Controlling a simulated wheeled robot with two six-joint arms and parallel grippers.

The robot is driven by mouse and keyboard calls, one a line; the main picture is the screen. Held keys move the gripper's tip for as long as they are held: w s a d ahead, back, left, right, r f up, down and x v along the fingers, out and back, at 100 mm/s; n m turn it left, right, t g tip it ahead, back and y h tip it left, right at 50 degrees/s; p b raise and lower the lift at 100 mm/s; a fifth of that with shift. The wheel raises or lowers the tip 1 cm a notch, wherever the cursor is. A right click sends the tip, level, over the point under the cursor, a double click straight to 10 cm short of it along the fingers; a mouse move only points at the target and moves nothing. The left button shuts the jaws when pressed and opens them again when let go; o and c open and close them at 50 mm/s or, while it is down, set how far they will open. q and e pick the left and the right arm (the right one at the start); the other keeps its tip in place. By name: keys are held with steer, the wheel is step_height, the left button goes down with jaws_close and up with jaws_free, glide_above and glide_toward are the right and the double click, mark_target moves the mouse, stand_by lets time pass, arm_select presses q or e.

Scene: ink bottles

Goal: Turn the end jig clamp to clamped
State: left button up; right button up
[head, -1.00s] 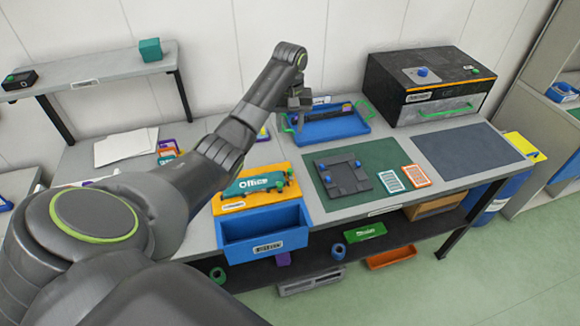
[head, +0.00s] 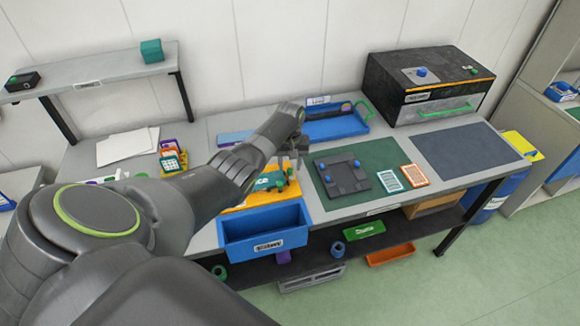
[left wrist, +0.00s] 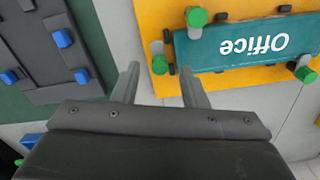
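The orange jig (head: 236,204) lies on the bench and holds a teal plate marked "Office" (left wrist: 235,48). In the left wrist view a green-tipped clamp (left wrist: 160,64) sits at the plate's short end. I cannot tell whether the end clamp is clamped. In the head view my left arm hides part of the jig and plate. My right gripper is not in view.
A black fixture with blue knobs (head: 342,176) lies on a green mat (head: 390,155), near two cards (head: 414,175). A blue bin (head: 262,222) stands in front of the jig. A blue tray (head: 335,130) and black machine (head: 425,85) are behind. The dark mat (head: 465,155) is clear.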

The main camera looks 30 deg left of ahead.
arm_select(q)
steer(key=shift+f, duration=0.75)
jaws_close()
